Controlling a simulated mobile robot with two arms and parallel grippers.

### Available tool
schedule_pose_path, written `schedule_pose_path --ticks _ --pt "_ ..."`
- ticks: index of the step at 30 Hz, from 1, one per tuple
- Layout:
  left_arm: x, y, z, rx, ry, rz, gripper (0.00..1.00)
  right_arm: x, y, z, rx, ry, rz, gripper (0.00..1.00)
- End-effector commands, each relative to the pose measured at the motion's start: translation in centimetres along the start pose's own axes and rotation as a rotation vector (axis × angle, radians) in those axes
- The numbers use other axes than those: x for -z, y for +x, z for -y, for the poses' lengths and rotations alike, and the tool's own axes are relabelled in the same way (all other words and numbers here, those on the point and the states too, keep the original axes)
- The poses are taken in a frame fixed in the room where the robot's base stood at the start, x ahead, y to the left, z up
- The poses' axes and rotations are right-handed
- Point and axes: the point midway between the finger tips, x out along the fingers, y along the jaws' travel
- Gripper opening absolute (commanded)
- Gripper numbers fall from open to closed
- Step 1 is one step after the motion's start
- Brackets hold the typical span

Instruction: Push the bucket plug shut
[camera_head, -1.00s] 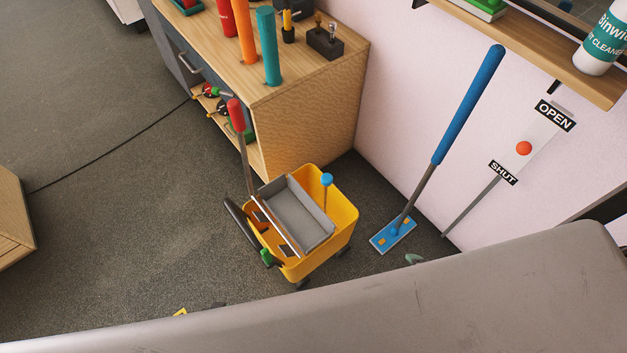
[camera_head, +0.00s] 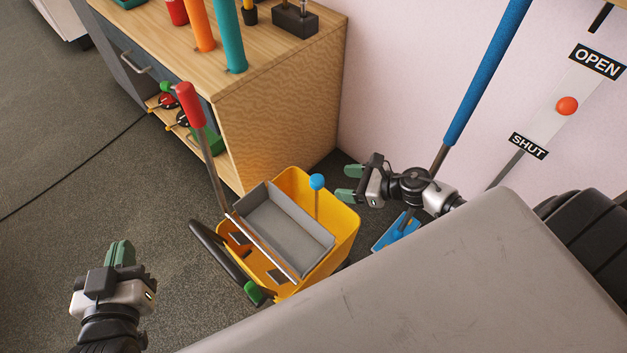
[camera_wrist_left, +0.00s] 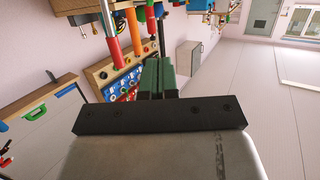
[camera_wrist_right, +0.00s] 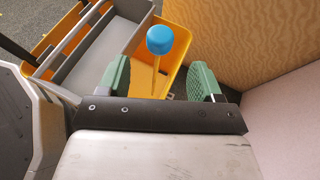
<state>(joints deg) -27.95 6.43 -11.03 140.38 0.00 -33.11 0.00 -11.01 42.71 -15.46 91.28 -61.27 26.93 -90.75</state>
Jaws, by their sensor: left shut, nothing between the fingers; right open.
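The yellow mop bucket (camera_head: 346,236) stands on the floor with a grey wringer tray in it. The bucket plug is a blue ball knob (camera_head: 317,181) on a thin upright rod rising inside the bucket's back right part. The knob also shows in the right wrist view (camera_wrist_right: 159,40), ahead of the fingers and between their lines. My right gripper (camera_head: 347,183) is open and empty, just right of the knob and apart from it. My left gripper (camera_head: 119,250) is shut and empty, well left of the bucket. The rod's lower end is hidden.
A red-handled lever (camera_head: 190,105) rises from the bucket's left side. A wooden workbench (camera_head: 285,100) stands behind. A blue mop (camera_head: 480,80) leans at the wall beside an OPEN/SHUT sign (camera_head: 567,105). My grey body covers the lower right.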

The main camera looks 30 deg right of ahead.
Motion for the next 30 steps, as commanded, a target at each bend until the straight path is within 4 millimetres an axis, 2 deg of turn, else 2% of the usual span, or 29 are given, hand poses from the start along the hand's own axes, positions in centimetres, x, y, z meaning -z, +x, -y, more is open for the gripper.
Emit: schedule_pose_path --ticks 6,13,18,26,30 --pt "1.5 0.3 -0.3 -0.008 -0.002 -0.131 0.0 0.0 4.5 0.1 0.002 0.003 0.004 0.65" --pt "3.1 0.2 -0.6 -0.015 -0.004 -0.254 0.0 0.0 7.9 0.1 0.002 0.006 0.003 0.65" --pt "3.7 0.2 -0.7 -0.017 -0.005 -0.296 0.0 0.0 8.8 0.0 0.002 0.006 0.001 0.65" --pt "3.8 0.1 -0.7 -0.017 -0.005 -0.3 0.0 0.0 8.9 0.0 0.002 0.006 0.001 0.65" --pt "3.8 0.1 -0.7 -0.017 -0.005 -0.3 0.0 0.0 8.9 0.0 0.002 0.006 0.001 0.46"
